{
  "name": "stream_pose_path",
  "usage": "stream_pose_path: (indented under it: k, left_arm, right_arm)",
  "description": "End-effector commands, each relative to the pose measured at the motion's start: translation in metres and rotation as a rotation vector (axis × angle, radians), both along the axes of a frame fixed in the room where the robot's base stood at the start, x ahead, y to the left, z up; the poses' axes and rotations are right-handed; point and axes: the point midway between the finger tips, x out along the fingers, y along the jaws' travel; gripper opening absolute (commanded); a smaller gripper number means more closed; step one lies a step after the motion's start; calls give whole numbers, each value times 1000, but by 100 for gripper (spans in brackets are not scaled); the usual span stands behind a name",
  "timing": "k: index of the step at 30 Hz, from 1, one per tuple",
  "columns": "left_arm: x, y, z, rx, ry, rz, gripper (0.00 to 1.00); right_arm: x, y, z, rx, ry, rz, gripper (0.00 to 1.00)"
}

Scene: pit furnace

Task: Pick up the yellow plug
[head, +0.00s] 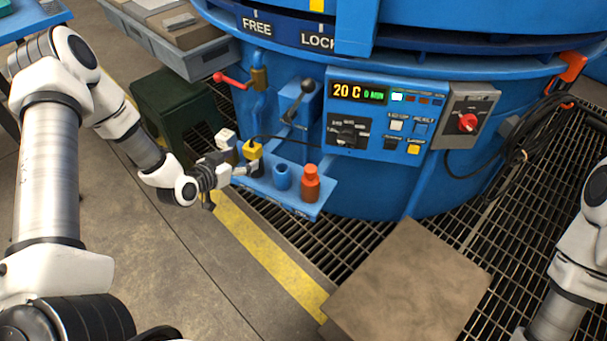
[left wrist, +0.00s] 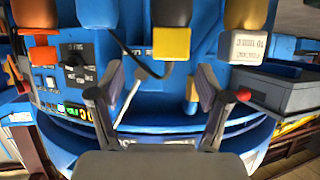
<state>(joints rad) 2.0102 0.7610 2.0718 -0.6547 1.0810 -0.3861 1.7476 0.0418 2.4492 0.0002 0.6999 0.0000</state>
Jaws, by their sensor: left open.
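The yellow plug (head: 253,151) stands on a small blue shelf (head: 301,208) at the front of the blue furnace, with a black cable running from it to the right. In the left wrist view the yellow plug (left wrist: 173,46) shows above and between my fingers, with its cable curving left. My left gripper (head: 241,170) is just in front of and left of the plug. In the left wrist view my left gripper (left wrist: 159,72) is open with nothing between its fingers. My right arm shows at the right edge; its gripper is out of view.
Above are a red-handled valve (head: 240,80), a black-knobbed lever (head: 298,100) and the control panel (head: 375,115).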

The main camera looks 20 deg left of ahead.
Motion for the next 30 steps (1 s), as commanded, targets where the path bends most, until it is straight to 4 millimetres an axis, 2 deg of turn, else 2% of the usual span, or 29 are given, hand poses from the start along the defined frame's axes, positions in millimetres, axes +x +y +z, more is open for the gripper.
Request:
stream_pose_path:
  k: [1, 5, 18, 25, 26, 30]
  left_arm:
    - [1, 7, -14, -11, -14, 21, 77]
    - [9, 8, -13, -13, -23, 25, 77]
    - [70, -2, -37, -13, -19, 24, 77]
    - [75, -3, -36, -16, -17, 25, 77]
    - [74, -3, -36, -16, -17, 25, 74]
    - [74, -3, -36, -15, -18, 25, 24]
  right_arm:
    - [0, 0, -20, 0, -1, 2, 40]
    - [1, 1, -23, 0, -2, 3, 40]
    - [0, 1, -51, 0, -2, 2, 40]
    - [0, 1, -50, 0, -2, 2, 40]
    - [0, 1, -50, 0, -2, 2, 40]
    - [0, 1, -50, 0, -2, 2, 40]
